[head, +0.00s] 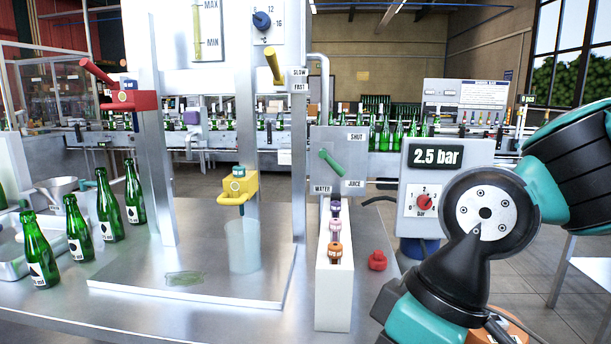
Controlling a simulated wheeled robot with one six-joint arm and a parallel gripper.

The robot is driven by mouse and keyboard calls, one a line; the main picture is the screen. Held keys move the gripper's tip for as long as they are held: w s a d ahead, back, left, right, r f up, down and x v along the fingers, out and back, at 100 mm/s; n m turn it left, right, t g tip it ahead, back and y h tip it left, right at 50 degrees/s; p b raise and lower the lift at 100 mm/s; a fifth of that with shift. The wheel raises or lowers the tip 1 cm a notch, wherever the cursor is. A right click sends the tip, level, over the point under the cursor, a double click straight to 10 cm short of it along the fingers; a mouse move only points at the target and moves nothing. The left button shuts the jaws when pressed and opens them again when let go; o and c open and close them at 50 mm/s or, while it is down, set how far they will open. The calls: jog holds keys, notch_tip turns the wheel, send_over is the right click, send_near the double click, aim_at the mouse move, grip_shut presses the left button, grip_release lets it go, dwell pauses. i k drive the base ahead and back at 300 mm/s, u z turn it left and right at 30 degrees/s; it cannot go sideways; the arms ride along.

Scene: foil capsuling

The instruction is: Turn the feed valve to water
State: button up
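The feed valve is a grey panel (356,212) with a green handle (331,162), right of the machine's metal frame in the head view. Its labels read SHUT (356,136) at the top, WATER (322,189) at lower left and JUICE (353,183) at lower right. The green handle slants from upper left to lower right, its lower end towards the JUICE label. I cannot tell which end is the pointer. My teal and black arm fills the right side, apart from the handle in the picture. My gripper is out of view.
A white rack (333,295) with several coloured nozzles stands below the valve, with a red knob (377,260) beside it. A pressure box (447,165) reads 2.5 bar. A clear beaker (242,247) stands under a yellow tap (238,188). Green bottles (79,228) stand at left.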

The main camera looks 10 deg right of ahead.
aim_at(323, 153)
jog(key=k, duration=0.5)
jog(key=u, duration=1.5)
jog(key=i, duration=1.05)
jog(key=z, duration=2.15)
jog(key=i, duration=0.5)
